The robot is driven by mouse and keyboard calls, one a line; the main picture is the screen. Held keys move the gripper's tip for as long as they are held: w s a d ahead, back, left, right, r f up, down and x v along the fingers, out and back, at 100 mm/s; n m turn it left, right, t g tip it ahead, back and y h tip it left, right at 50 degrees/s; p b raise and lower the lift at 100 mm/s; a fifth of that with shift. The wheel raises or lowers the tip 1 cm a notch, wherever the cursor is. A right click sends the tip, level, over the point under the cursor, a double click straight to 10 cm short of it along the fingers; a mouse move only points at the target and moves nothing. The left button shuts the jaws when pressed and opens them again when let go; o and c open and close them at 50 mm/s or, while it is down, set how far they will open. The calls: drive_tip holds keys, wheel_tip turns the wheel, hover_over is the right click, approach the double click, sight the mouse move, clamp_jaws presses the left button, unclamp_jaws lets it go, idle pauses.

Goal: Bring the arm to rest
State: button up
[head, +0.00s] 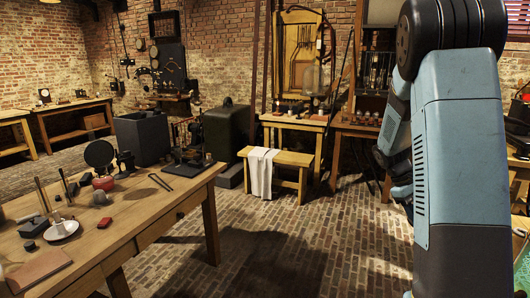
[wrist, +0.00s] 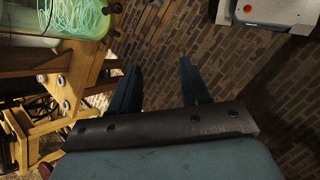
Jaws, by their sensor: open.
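My arm stands upright at the right of the head view, a large pale blue and dark grey bulk that hides much of that side. My gripper (wrist: 157,85) shows in the wrist view with its two dark blue fingers spread apart. Nothing is between the fingers, and brick floor (wrist: 160,60) lies beyond them. In the head view the gripper cannot be clearly made out.
A wooden table (head: 150,228) with small tools stands at the left. A low bench (head: 287,158) with a white cloth (head: 262,172) stands mid-room. Brick floor (head: 300,240) is clear ahead. In the wrist view, a tub with pale green coils (wrist: 75,18) is upper left, near wooden furniture.

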drive_tip(key=s+a+r+m+t+y, duration=0.25)
drive_tip(key=s+a+r+t, duration=0.25)
drive_tip(key=s+a+r, duration=0.6)
drive_tip(key=s+a+r+t+y, duration=0.3)
drive_tip(key=s+a+r+t, duration=0.2)
drive_tip(key=s+a, duration=0.6)
wheel_tip(320, 180, up, 2)
drive_tip(key=shift+a, duration=0.65)
drive_tip(key=shift+m, duration=0.25)
